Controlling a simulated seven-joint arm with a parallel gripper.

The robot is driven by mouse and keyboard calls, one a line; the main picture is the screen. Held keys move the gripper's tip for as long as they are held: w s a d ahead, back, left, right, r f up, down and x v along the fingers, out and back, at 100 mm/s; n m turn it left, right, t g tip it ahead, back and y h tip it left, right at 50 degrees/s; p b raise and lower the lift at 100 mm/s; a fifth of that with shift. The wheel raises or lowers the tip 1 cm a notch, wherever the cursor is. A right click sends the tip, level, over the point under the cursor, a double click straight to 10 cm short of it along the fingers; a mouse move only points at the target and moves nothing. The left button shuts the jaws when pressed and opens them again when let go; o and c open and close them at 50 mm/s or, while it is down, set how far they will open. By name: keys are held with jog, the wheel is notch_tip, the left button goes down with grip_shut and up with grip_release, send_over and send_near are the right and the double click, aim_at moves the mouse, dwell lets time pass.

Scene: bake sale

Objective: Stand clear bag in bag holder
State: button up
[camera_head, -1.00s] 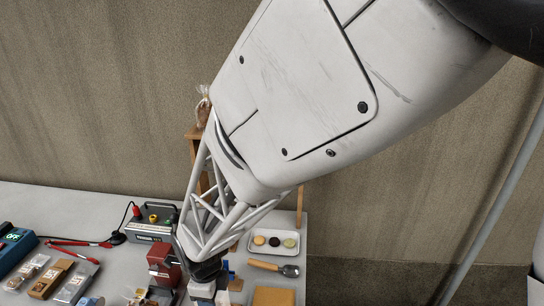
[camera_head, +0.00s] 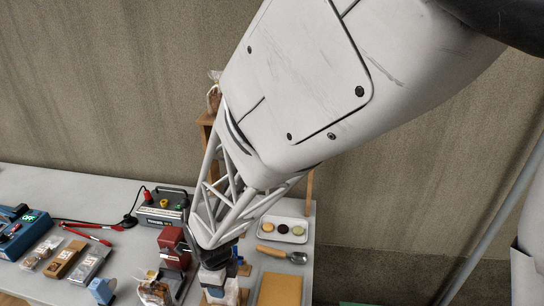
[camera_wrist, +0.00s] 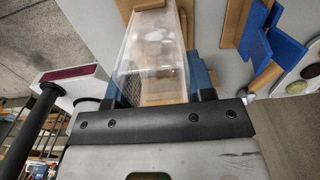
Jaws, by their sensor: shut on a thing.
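The clear bag (camera_wrist: 155,48) is between the two fingers of my gripper (camera_wrist: 158,88) in the wrist view, and the gripper is shut on it. The bag is see-through, and pale brown shapes show through it. In the head view my gripper (camera_head: 213,284) is low over the table, just right of a red machine. The bag is hard to make out there. Wooden pieces (camera_wrist: 236,22) show beside the bag in the wrist view. I cannot tell whether they belong to the bag holder, or whether the bag touches it.
A brown board (camera_head: 280,290), a wood-handled scoop (camera_head: 282,254) and a cookie tray (camera_head: 283,230) lie to the right. The red machine (camera_head: 174,246) and a filled bag (camera_head: 153,292) stand close on the left. Blue pieces (camera_wrist: 275,42) lie right of the bag.

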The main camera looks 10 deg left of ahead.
jog(key=shift+f, duration=0.5)
dwell(0.4)
jog(key=o, duration=0.7)
jog(key=shift+r, duration=4.5)
jog(key=shift+d, duration=0.1)
